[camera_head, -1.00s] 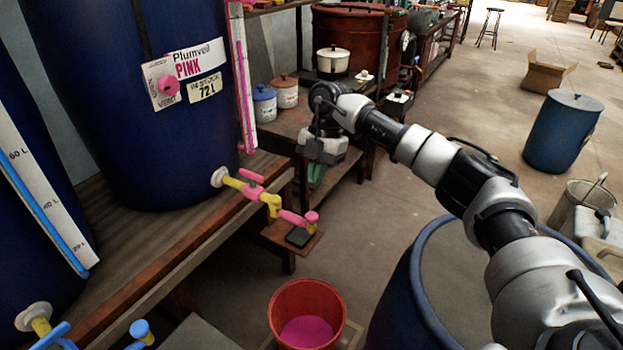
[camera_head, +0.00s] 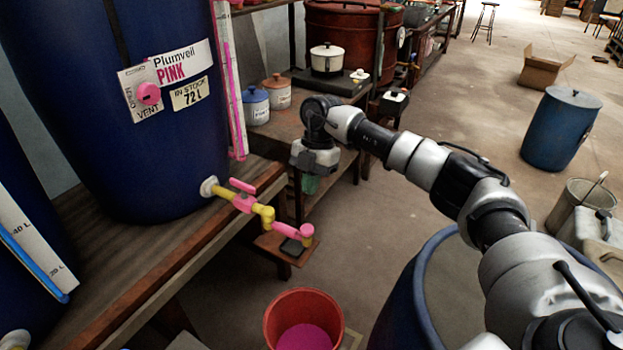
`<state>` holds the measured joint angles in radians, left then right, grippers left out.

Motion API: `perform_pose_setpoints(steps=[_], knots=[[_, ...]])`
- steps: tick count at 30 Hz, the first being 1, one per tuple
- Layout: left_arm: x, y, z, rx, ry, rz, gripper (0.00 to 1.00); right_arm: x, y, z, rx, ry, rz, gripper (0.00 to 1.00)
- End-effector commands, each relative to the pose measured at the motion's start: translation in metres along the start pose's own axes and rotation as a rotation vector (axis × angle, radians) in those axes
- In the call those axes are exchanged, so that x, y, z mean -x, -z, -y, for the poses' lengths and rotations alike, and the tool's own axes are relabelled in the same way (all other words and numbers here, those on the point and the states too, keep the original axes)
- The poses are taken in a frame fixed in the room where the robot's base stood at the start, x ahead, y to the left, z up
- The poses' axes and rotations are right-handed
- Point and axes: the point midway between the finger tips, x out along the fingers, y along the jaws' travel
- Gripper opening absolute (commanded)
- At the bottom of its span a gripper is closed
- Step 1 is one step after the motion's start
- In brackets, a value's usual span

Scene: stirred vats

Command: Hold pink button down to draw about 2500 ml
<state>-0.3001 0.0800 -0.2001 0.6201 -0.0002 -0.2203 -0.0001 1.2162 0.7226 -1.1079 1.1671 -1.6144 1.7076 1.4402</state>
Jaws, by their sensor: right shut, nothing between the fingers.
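A big blue vat (camera_head: 125,165) labelled "Plumveil PINK, IN STOCK 72 L" stands on a wooden bench at the left. Its yellow and pink tap (camera_head: 245,202) reaches out to the right. A small pink button-like knob (camera_head: 306,231) tops the tap's outer end. A red bucket (camera_head: 272,325) holding pink liquid (camera_head: 305,338) stands below, cut off by the frame. My right gripper (camera_head: 310,184) is shut and empty, pointing down above and behind the knob in the picture, apart from it. Its fingertips are hard to make out. My left gripper is out of view.
A small wooden shelf (camera_head: 268,243) with a dark pad (camera_head: 291,247) lies by the tap end. A pink vent knob (camera_head: 149,93) is on the vat's label. An open blue barrel (camera_head: 398,300) stands beneath my right arm. Floor at the right is partly clear.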

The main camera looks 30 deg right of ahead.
Motion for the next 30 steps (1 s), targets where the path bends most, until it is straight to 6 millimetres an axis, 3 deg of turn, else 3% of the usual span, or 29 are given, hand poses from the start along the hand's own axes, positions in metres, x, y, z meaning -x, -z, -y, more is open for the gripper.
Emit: perform_pose_setpoints(steps=[6,13,18,30], knots=[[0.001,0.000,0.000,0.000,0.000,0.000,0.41,-0.050,0.001,0.000,0.001,0.004,-0.002,0.00],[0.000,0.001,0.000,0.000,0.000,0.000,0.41,-0.085,-0.007,0.000,-0.001,0.001,-0.001,0.00],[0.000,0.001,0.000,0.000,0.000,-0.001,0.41,-0.096,-0.010,0.000,0.001,0.000,0.000,0.00],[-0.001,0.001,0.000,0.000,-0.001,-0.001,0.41,-0.099,-0.011,0.000,0.001,0.000,0.000,0.00]])
